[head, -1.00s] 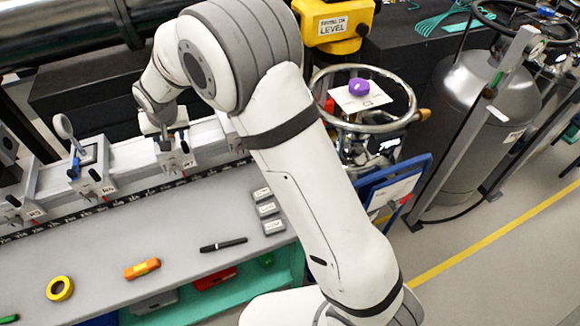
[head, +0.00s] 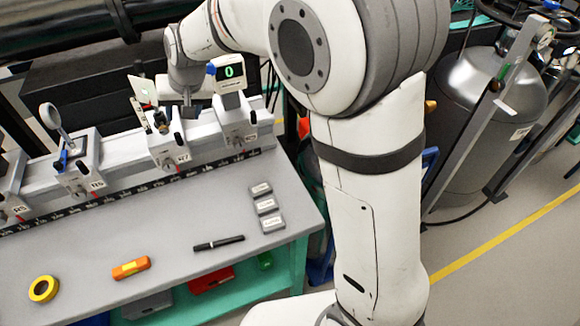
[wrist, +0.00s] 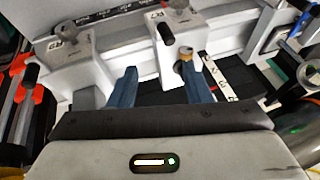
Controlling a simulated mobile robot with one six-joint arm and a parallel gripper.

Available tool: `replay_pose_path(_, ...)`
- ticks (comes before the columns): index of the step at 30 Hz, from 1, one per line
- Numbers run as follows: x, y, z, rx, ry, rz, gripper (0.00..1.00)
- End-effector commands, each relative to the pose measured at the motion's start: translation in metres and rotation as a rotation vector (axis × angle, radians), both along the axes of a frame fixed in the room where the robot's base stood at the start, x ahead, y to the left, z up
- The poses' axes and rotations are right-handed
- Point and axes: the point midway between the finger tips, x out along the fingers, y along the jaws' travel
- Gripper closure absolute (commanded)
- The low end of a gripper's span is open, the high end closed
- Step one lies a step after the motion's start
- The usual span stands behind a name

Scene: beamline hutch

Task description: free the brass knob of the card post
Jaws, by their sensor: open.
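The card post stands on the rail carrier marked R7 (head: 170,150) in the head view, with a pale card (head: 143,89) showing a green spot. A small brass knob (wrist: 186,57) shows on the middle carrier in the wrist view, just beyond the tip of the right-hand finger. My gripper (wrist: 158,72) is open, its two blue fingers apart with nothing seen between them. Whether a finger touches the knob I cannot tell. In the head view my gripper (head: 187,98) is just behind the post, its fingertips partly hidden.
A carrier with a display reading 0 (head: 230,73) stands right of the post. Tape (head: 43,289), an orange tool (head: 131,267) and a black pen (head: 218,243) lie on the front bench.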

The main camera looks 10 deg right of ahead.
Motion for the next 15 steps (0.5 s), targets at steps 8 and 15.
replay_pose_path(8,-0.019,-0.053,-0.01,-0.041,0.01,-0.026,0.56)
replay_pose_path(15,-0.04,-0.096,-0.018,-0.074,0.021,-0.048,0.56)
